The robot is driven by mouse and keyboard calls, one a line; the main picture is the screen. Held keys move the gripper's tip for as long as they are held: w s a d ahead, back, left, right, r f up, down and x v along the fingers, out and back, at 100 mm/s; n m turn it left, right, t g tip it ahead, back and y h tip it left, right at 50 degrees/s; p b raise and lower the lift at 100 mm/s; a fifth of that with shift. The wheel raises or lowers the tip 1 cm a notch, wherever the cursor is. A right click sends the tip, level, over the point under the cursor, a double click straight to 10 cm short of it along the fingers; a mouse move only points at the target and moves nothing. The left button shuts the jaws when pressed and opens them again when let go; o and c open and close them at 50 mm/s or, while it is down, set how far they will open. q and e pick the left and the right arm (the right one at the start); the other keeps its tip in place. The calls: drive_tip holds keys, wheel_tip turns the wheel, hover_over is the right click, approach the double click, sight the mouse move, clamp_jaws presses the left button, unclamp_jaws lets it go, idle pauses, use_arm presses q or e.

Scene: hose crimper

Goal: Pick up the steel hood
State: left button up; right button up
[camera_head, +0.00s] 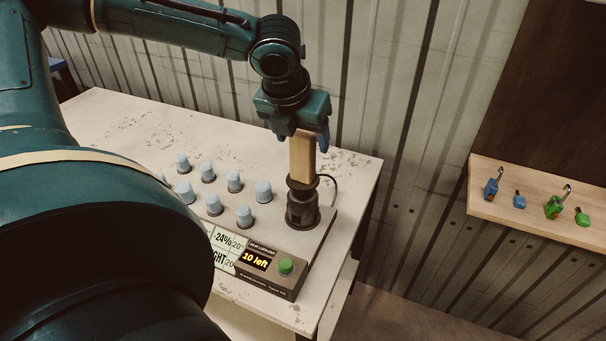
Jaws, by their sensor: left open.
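No single object is clearly the steel hood. Several small grey-blue caps (235,182) stand upright on the machine's top at the left; they may be hoods, but I cannot tell of what metal. My left gripper (302,142) points down, open, above the dark round crimper head (303,207). A tan upright block (302,160) stands on that head, with its top at the gripper's fingers. I cannot tell whether the fingers touch it. The gripper is right of and above the caps. My arm hides the machine's left part. My right gripper is out of view.
The machine's front has a green button (286,266) and a display (256,260) reading "10 left". The worn white table (117,117) is bare behind the caps. A wooden shelf (540,222) at right holds blue and green padlocks. A corrugated wall stands behind.

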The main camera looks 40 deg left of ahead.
sight(304, 151)
use_arm(q)
drive_tip(key=b+x, duration=0.1)
drive_tip(key=x, duration=0.4)
drive_tip(key=shift+s+f, duration=0.1)
drive_tip(key=shift+c, duration=0.2)
clamp_jaws()
idle(0.4)
